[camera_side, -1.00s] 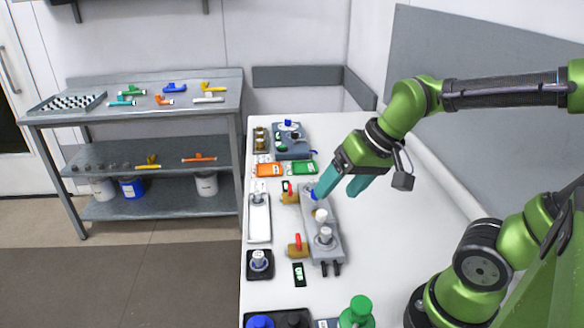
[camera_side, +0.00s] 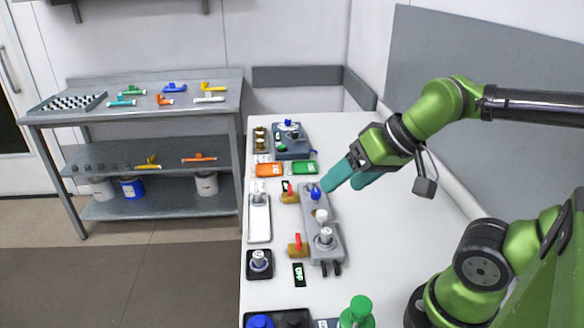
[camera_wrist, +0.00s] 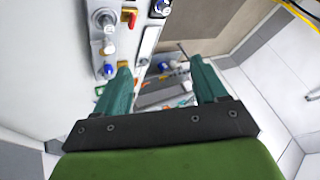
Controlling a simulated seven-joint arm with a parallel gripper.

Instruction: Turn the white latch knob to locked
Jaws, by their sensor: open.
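The white latch knob (camera_side: 321,215) stands on a long grey panel (camera_side: 333,244), between a blue knob (camera_side: 316,194) and a larger silver-grey knob (camera_side: 325,235). It also shows in the wrist view (camera_wrist: 109,47), up and left of my fingers. My gripper (camera_side: 340,185) is open, its teal fingers tilted down and left, above and to the right of the blue knob. In the wrist view my gripper (camera_wrist: 160,66) has nothing between its fingertips, which are apart from the white knob. I cannot read the knob's lock marking.
Two red-handled brass valves (camera_side: 297,247) line the panel's left side. Beyond are a white tray (camera_side: 259,222), orange (camera_side: 269,170) and green (camera_side: 304,168) trays, and a blue-grey unit (camera_side: 292,148). A green-topped object (camera_side: 357,310) stands in front. The white table right of the panel is clear.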

